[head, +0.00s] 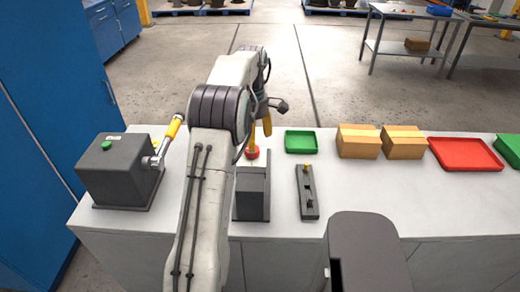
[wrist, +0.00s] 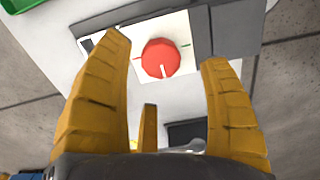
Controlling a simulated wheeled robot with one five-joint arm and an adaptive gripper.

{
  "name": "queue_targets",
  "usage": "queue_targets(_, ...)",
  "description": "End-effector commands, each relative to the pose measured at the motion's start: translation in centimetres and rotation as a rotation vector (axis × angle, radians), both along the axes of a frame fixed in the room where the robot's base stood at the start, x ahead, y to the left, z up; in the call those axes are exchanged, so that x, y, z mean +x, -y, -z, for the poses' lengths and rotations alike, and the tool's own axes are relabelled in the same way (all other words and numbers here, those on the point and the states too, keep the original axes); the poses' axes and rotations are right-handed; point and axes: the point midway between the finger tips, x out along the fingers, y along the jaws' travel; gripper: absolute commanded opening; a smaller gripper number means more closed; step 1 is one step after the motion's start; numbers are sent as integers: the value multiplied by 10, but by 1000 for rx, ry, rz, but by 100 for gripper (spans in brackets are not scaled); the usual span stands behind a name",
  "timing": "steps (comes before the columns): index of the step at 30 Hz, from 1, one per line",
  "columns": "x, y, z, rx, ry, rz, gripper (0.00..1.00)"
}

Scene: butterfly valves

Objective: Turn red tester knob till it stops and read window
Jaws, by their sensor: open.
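The red tester knob (wrist: 160,59) sits on a white plate on a dark grey tester block. A white pointer line on the knob aims toward the bottom of the wrist view. A red mark is left of the knob and a green mark right of it. In the head view the red knob (head: 252,153) shows on the tester (head: 252,196), partly behind my arm. My gripper (wrist: 165,48) has its yellow fingers open on both sides of the knob, apart from it. A small black and white window (wrist: 90,42) lies at the plate's left, partly hidden by the left finger.
A dark box with a green button (head: 107,146) and yellow-handled lever stands left. A black fixture (head: 307,192), green tray (head: 301,142), cardboard boxes (head: 358,141) and red tray (head: 466,154) are right. The bench (head: 420,195) is clear at front right.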

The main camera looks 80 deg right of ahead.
Motion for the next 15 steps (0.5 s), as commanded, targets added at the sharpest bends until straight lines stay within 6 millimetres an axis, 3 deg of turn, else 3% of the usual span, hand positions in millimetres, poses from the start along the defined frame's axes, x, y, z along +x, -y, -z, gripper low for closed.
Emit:
queue_targets(6, 0, -1, 28, 3, 0, 1, 70)
queue_targets(15, 0, 0, 46, 0, 0, 1, 70)
